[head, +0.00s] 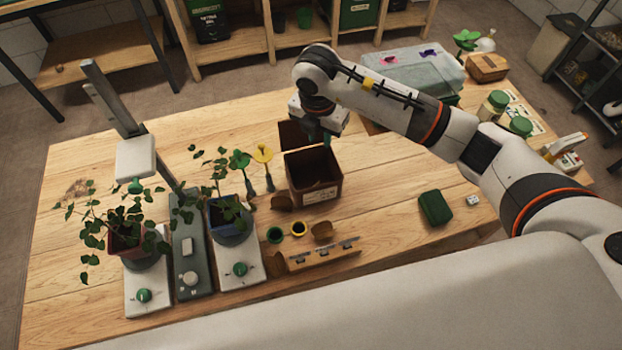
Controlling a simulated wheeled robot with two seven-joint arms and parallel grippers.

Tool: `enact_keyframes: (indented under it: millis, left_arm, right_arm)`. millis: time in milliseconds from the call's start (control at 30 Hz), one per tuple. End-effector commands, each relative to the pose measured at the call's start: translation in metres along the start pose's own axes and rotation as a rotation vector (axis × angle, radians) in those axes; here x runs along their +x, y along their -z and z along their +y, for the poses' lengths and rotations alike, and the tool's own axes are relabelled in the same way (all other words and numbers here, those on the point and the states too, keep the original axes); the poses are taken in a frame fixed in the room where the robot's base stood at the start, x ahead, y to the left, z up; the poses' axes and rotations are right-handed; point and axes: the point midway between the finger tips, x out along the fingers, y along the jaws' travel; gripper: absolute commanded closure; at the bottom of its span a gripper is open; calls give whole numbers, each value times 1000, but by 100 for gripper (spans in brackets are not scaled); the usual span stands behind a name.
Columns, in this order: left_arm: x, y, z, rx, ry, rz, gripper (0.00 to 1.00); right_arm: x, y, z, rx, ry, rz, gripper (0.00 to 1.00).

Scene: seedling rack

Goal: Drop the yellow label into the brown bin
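The yellow label (263,153) has a round head on a thin stem and stands upright in a small dark base on the table, left of the brown bin. A similar green label (239,160) stands just left of it. The brown bin (315,194) is an open square box with a pale tag on its front. My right gripper (326,138) points down at the back edge of this bin, to the right of the yellow label and apart from it. Its fingers are small and dark, partly hidden by the arm; their opening cannot be made out. My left gripper is out of view.
Potted plants (228,214) stand at left beside a grey post (110,100). Small pots and a wooden rack (322,254) lie in front. A clear tub (415,70) stands at the back right.

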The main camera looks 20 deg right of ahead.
Motion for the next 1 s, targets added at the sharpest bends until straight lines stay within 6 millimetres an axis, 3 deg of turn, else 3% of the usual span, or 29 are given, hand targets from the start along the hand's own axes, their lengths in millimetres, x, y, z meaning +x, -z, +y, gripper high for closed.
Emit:
enact_keyframes:
  millis: [200, 400, 1000]
  left_arm:
    - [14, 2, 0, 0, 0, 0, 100]
    - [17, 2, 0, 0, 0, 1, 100]
    - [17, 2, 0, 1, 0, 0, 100]
  right_arm:
    - [-42, 0, 0, 0, 4, 3, 73]
    - [-63, 0, 0, 1, 1, 1, 73]
    - [-67, 0, 0, 1, -1, 0, 73]
